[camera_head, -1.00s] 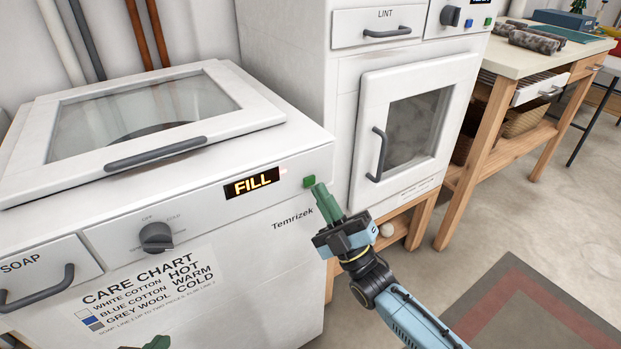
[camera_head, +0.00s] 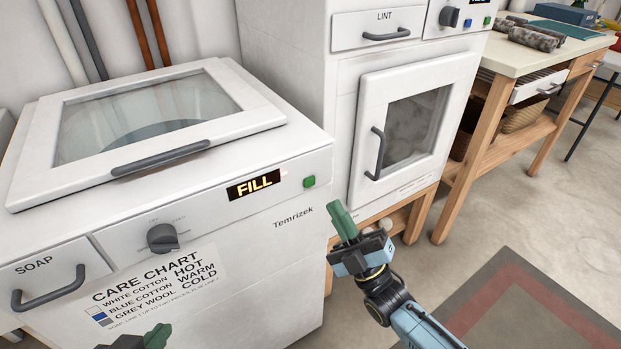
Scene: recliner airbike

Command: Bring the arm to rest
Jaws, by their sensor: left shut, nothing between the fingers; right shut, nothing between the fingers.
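My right gripper (camera_head: 341,220) has green fingers, which are shut and empty. It is at the front right of the white washer (camera_head: 270,285), below and to the right of the green button (camera_head: 309,181) and apart from it. Its blue arm (camera_head: 425,328) comes in from the bottom right. My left gripper (camera_head: 150,338) shows only in part at the bottom edge, in front of the washer's care chart. Its green fingers are shut with nothing seen between them. Most of the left arm is out of view.
The washer's glass lid (camera_head: 150,115) is down and its display (camera_head: 253,185) reads FILL. A dial (camera_head: 162,238) and soap drawer (camera_head: 48,285) are on its front. The dryer (camera_head: 345,100) stands behind with its door shut. A wooden table (camera_head: 510,58) is at right. Open floor lies at lower right.

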